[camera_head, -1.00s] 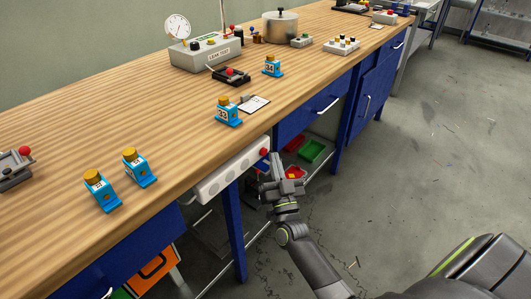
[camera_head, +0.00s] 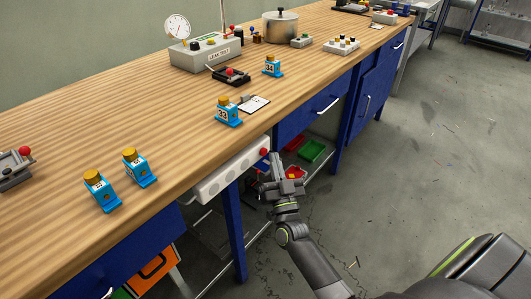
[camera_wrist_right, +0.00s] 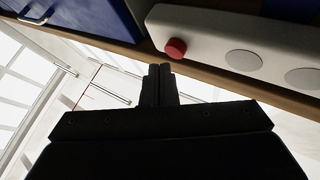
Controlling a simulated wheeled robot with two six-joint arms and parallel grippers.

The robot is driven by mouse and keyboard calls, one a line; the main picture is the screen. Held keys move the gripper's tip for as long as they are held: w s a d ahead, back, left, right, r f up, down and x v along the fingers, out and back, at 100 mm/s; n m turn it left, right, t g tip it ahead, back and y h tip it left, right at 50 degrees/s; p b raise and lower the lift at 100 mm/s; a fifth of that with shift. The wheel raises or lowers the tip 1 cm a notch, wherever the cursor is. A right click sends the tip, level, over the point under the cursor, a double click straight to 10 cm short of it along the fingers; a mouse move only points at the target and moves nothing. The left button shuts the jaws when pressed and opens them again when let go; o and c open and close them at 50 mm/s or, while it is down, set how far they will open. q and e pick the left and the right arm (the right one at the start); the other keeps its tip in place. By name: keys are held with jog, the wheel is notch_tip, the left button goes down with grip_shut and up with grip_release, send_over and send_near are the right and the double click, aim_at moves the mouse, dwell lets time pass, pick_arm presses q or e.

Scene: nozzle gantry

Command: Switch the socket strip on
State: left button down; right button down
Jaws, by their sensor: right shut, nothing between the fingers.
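The white socket strip (camera_head: 228,172) is fixed along the front edge of the wooden bench, below the top. Its red button (camera_head: 264,152) is at the strip's right end. In the right wrist view the red button (camera_wrist_right: 175,48) stands out from the strip (camera_wrist_right: 215,35), with round grey sockets beside it. My right gripper (camera_head: 268,160) is shut and empty, with its fingertips close to the red button in the head view. In the wrist view the fingertips (camera_wrist_right: 160,68) are just below and left of the button, seemingly apart from it. My left gripper is not in view.
The bench top (camera_head: 180,130) carries several blue numbered blocks, a gauge box (camera_head: 206,50), a pot (camera_head: 281,24) and a clipboard (camera_head: 254,104). Blue drawers and a bench leg (camera_head: 234,230) are below. Red and green bins (camera_head: 311,150) sit underneath. Open floor lies right.

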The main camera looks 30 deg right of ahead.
jog(key=shift+w+a, duration=0.1)
jog(key=shift+w, duration=0.05)
dwell(0.4)
jog(key=shift+w+a, duration=0.1)
jog(key=shift+w, duration=0.15)
jog(key=shift+w+a, duration=0.1)
jog(key=shift+w, duration=0.15)
dwell(0.6)
jog(key=shift+s+d+p, duration=0.3)
jog(key=shift+s+p, duration=0.15)
jog(key=shift+s, duration=0.25)
jog(key=s, duration=0.1)
jog(key=s+d+p, duration=0.1)
jog(key=s, duration=0.1)
jog(key=s+d, duration=0.1)
jog(key=s, duration=0.1)
jog(key=shift+s+d+p, duration=0.15)
jog(key=shift+s+p, duration=0.1)
jog(key=shift+p, duration=0.05)
